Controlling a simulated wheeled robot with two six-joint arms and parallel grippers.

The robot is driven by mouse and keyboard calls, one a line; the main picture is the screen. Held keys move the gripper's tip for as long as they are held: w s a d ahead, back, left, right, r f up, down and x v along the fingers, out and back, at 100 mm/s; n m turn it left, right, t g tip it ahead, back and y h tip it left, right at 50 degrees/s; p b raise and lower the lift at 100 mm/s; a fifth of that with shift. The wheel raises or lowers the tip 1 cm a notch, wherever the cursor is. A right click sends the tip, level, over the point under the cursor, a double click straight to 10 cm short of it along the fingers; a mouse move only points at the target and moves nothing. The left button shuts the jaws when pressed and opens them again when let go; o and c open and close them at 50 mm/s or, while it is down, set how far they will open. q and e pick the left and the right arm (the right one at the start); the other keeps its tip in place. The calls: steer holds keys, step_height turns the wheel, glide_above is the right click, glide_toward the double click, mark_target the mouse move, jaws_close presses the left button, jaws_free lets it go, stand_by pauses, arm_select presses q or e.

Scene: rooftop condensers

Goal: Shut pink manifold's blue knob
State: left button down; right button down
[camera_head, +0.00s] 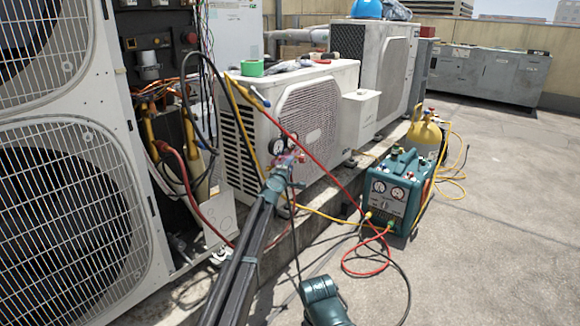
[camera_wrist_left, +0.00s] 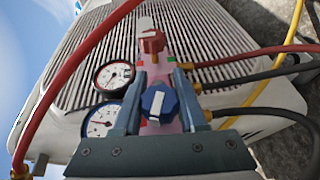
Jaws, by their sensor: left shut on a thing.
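The pink manifold (camera_head: 288,158) hangs in front of the white condenser's grille, with two round gauges. In the left wrist view, its pink body (camera_wrist_left: 161,128) shows behind the blue knob (camera_wrist_left: 158,103), with a red knob (camera_wrist_left: 152,42) farther up. My left gripper (camera_head: 284,170) reaches the manifold from below. In the left wrist view, its two fingers (camera_wrist_left: 160,78) stand on either side of the blue knob and are shut on it. The blue knob cannot be made out in the head view. My right gripper is not in view.
Red, yellow and black hoses run from the manifold. A teal recovery machine (camera_head: 397,190) and a yellow cylinder (camera_head: 425,138) stand to the right. A ribbed teal unit (camera_head: 323,302) sits at the bottom. A large fan unit (camera_head: 70,190) fills the left. The right floor is mostly clear.

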arm_select(q)
steer(key=shift+s+a+f+m+g+y+p, duration=0.1)
steer(key=shift+f+m+g+y+p, duration=0.2)
steer(key=shift+g+p, duration=1.05)
steer(key=shift+s+a+f+m+g+y+p, duration=0.1)
steer(key=shift+f+m+g+y+p, duration=0.45)
steer(key=shift+p, duration=1.35)
steer(key=shift+s+r+m+g+y+p, duration=0.15)
steer(key=shift+g+y+p, duration=0.1)
steer(key=shift+g+p, duration=1.15)
steer(key=shift+f, duration=0.2)
steer(key=shift+c, duration=2.3)
jaws_free()
steer(key=shift+w, duration=0.1)
steer(key=shift+p, duration=0.3)
